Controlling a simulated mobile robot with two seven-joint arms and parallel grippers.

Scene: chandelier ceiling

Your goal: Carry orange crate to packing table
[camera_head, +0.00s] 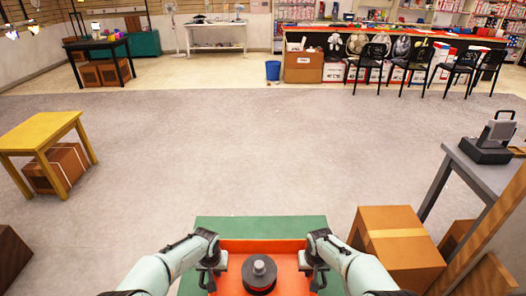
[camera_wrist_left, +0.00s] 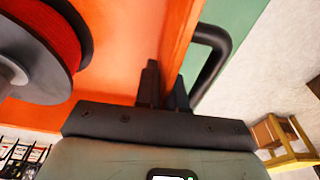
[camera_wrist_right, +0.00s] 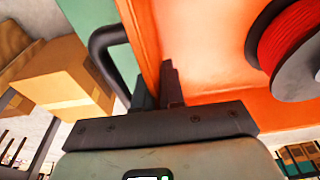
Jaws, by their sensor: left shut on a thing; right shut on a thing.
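The orange crate (camera_head: 265,246) is at the bottom centre of the head view, over a green surface (camera_head: 262,226). A black spool (camera_head: 259,275) wound with red lies in the crate; its red winding shows in the left wrist view (camera_wrist_left: 45,45). My left gripper (camera_head: 212,277) is shut on the crate's left wall, beside a black handle (camera_wrist_left: 213,48). My right gripper (camera_head: 311,275) is shut on the right wall, beside another black handle (camera_wrist_right: 103,60). I cannot tell whether the crate touches the green surface. I cannot tell which table is the packing table.
A cardboard box (camera_head: 398,240) and a grey table (camera_head: 465,165) with a device on it stand close on the right. A yellow table (camera_head: 40,132) is at left. A dark table (camera_head: 97,42), a blue bin (camera_head: 273,70) and a long counter (camera_head: 400,37) with chairs stand far ahead. The grey floor between is clear.

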